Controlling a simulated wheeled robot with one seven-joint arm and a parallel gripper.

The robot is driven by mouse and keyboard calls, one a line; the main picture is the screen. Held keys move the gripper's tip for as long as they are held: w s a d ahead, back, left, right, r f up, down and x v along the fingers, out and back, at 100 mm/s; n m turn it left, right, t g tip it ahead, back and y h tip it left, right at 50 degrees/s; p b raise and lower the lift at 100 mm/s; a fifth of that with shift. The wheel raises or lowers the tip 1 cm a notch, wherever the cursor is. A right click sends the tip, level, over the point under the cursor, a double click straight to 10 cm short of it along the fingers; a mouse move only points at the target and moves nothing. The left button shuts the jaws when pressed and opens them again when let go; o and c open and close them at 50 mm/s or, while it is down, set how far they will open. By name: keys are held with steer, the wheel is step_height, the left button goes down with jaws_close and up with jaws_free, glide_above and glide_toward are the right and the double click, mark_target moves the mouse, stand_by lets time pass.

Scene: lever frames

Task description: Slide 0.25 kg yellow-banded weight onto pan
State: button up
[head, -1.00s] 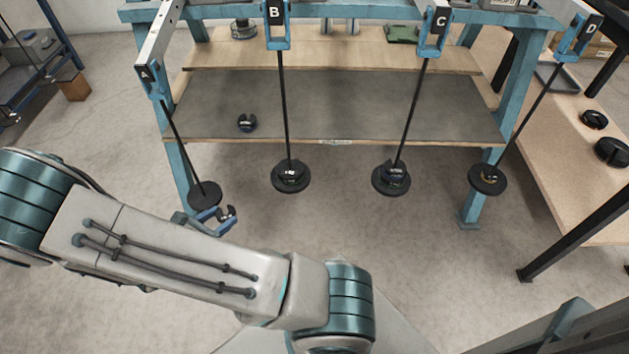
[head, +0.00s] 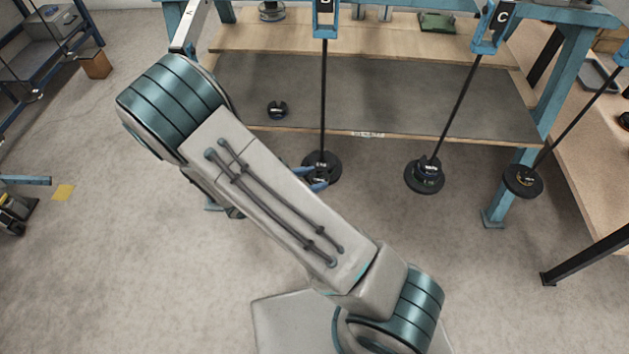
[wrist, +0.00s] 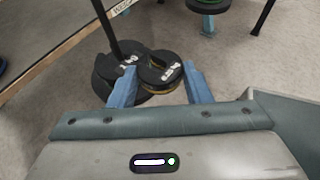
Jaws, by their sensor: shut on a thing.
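My gripper (wrist: 159,72) is shut on a black slotted weight (wrist: 158,79) with a yellow band round its edge and a white label. The weight overlaps the right side of hanger B's black round pan (wrist: 105,90), beside the rod (wrist: 108,25) and not around it. Another black weight with a white label (wrist: 127,63) sits on that pan at the rod. I cannot tell whether the held weight touches it or the pan. In the head view, my gripper (head: 318,178) is at hanger B's pan (head: 333,163); my arm hides part of this and the held weight.
Hanger C (head: 424,178) and another loaded hanger (head: 523,182) hang to the right. A loose black weight (head: 277,109) lies on the grey shelf (head: 390,100) behind. A blue frame leg (head: 510,190) stands at right. The floor in front is clear.

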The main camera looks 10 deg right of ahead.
mark_target(320, 157)
steer(key=shift+w+d, duration=0.35)
steer(key=shift+w, duration=0.5)
steer(key=shift+w+d, duration=0.3)
steer(key=shift+w, duration=0.5)
steer(key=shift+w, duration=0.4)
steer(key=shift+w+d, duration=0.35)
steer(key=shift+w, duration=0.5)
steer(key=shift+w+d, duration=0.25)
steer(key=shift+w, duration=0.45)
steer(key=shift+f+b, duration=0.3)
steer(key=shift+f, duration=0.15)
steer(key=o, duration=1)
steer(key=shift+o, duration=0.2)
steer(key=shift+a, duration=0.1)
